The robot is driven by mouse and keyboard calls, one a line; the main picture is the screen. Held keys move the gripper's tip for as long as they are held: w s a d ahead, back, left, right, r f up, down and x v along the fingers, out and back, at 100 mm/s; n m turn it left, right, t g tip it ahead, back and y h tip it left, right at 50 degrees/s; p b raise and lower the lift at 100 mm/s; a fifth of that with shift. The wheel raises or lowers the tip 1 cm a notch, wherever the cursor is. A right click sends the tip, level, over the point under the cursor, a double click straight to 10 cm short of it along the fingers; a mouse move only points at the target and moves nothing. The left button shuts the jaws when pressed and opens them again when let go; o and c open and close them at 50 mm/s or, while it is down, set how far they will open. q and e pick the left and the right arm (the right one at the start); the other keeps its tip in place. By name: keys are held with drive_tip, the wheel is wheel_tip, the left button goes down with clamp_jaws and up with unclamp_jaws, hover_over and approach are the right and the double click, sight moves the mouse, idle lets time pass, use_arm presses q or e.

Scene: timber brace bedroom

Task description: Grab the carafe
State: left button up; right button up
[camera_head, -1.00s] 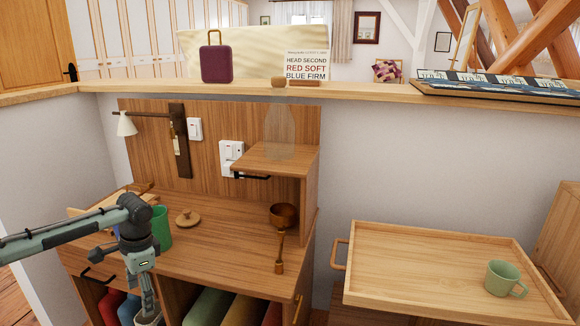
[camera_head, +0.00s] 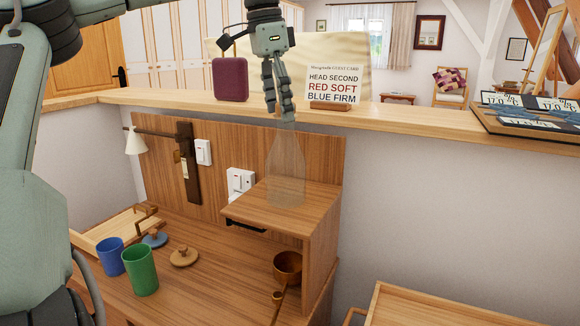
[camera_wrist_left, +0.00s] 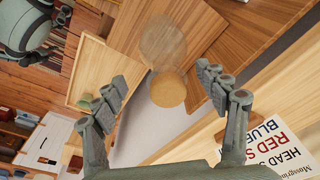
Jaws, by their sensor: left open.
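The carafe (camera_head: 286,172) is clear glass with a narrow neck and stands upright on the small raised wooden shelf. In the left wrist view its round cork stopper (camera_wrist_left: 168,90) shows from above, with the faint glass body (camera_wrist_left: 161,44) beyond it. My left gripper (camera_head: 279,112) points down at the top of the carafe; its fingers hide the stopper in the head view. In the wrist view the left gripper (camera_wrist_left: 160,88) is open, its fingers apart on either side of the stopper.
The wooden ledge (camera_head: 400,112) behind carries a purple case (camera_head: 230,79) and a sign (camera_head: 334,85), close to the gripper. A tray table (camera_head: 420,305) stands at lower right.

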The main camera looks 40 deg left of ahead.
sight(286, 128)
use_arm(q)
drive_tip(key=f, duration=0.1)
drive_tip(key=w+f, duration=0.1)
drive_tip(key=f, duration=0.3)
drive_tip(key=shift+w, duration=0.35)
drive_tip(key=shift+d, duration=0.1)
drive_tip(key=shift+c, duration=0.5)
clamp_jaws()
drive_tip(key=shift+r, duration=0.1)
